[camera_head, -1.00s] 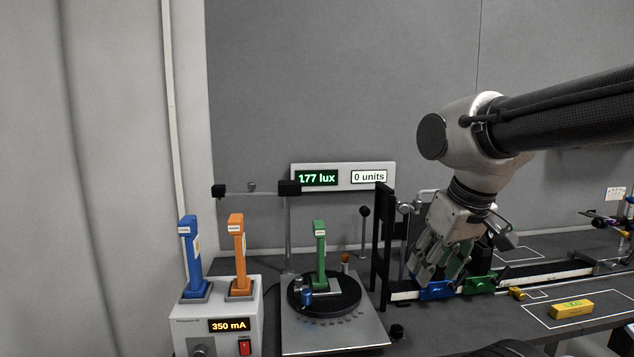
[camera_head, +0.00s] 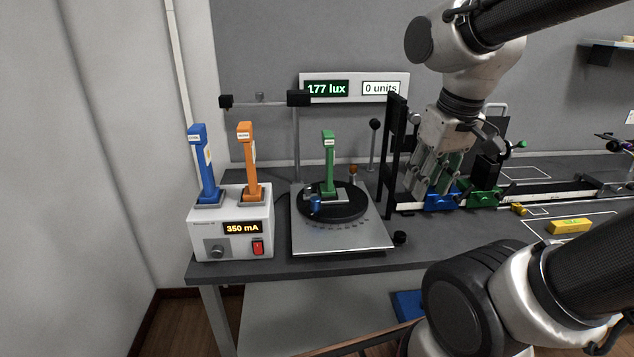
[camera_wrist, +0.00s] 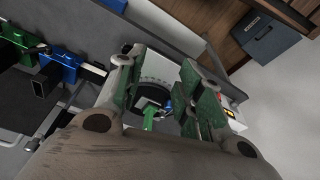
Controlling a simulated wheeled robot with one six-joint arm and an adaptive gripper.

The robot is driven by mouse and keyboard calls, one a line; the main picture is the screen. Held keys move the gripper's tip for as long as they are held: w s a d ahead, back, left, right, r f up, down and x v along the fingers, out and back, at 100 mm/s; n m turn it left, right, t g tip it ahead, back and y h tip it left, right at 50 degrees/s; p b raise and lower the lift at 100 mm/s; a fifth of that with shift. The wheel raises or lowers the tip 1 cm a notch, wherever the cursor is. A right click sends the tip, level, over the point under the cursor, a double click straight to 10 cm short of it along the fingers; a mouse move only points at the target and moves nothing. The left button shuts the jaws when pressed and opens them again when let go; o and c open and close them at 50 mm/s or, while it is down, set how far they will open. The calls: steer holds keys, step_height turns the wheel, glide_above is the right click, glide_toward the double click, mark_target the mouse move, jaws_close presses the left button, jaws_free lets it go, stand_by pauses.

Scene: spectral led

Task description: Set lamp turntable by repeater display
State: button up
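The black round turntable (camera_head: 352,211) sits on a grey plate (camera_head: 345,238) with a dial scale on its front. A green lamp (camera_head: 328,163) stands upright on it, and a small blue knob (camera_head: 315,206) is at its front left edge. The repeater display (camera_head: 326,89) on the back wall reads about 1.77 lux and 0 units. My gripper (camera_head: 428,190) points down, right of the turntable, in front of or over the blue rail carriage (camera_head: 440,201); contact is unclear. In the wrist view my gripper (camera_wrist: 160,95) is open, with the turntable (camera_wrist: 150,88) visible beyond the gap.
A power supply (camera_head: 234,227) reading 350 mA holds a blue lamp (camera_head: 205,165) and an orange lamp (camera_head: 248,162). A black upright screen (camera_head: 392,155) stands between turntable and gripper. A green carriage (camera_head: 484,198) and yellow block (camera_head: 569,226) lie right.

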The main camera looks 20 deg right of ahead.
steer(key=w+a+f+n+g, duration=0.2)
steer(key=w+a+f+g, duration=0.15)
steer(key=w, duration=0.65)
steer(key=n, duration=0.4)
glide_above(315, 198)
steer(key=shift+t, duration=0.45)
step_height(315, 198, down, 8)
steer(key=shift+r, duration=0.1)
step_height(315, 198, down, 8)
steer(key=shift+c, duration=0.4)
jaws_close()
